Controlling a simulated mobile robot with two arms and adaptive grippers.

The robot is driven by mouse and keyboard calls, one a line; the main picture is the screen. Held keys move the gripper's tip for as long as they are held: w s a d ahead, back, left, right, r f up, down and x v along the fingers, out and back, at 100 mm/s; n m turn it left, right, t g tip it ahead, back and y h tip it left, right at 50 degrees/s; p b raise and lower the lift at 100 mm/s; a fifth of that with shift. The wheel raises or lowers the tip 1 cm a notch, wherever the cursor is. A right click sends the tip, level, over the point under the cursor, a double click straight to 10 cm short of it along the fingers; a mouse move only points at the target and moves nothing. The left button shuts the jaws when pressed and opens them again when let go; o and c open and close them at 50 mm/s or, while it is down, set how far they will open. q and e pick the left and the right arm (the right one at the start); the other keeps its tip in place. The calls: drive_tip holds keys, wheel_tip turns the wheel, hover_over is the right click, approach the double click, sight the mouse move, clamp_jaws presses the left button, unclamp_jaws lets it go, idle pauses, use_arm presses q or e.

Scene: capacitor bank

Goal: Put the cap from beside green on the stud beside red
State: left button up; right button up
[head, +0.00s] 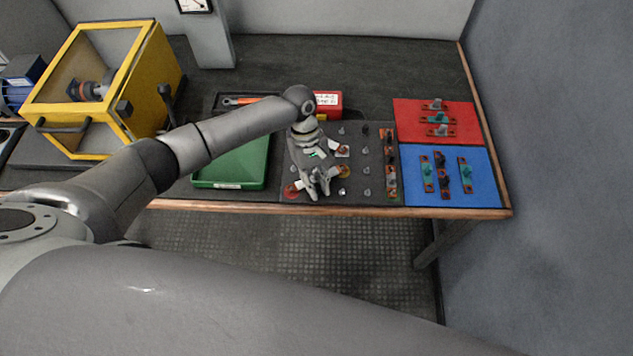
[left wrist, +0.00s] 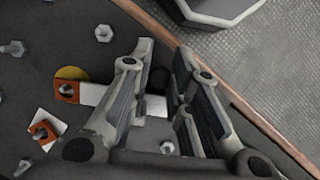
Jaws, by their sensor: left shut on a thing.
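The dark board (head: 354,190) carries rows of metal studs, also in the left wrist view (left wrist: 103,33). My left gripper (head: 318,190) is low over its front left part. In the left wrist view its fingers (left wrist: 158,92) close around a small dark piece (left wrist: 158,78), seemingly a cap, mostly hidden between them. A red disc (head: 291,190) lies just left of the gripper. No green disc can be made out clearly. My right gripper is not in view.
Brown clips (head: 389,165) line the board's right side. A red mat (head: 460,112) and blue mat (head: 452,192) hold more parts. A green tray (head: 232,168) and yellow-framed box (head: 105,90) stand left. The wooden table edge (head: 360,210) is close in front.

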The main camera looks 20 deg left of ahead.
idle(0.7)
use_arm(q)
drive_tip(key=o, duration=0.8)
drive_tip(key=shift+c, duration=0.2)
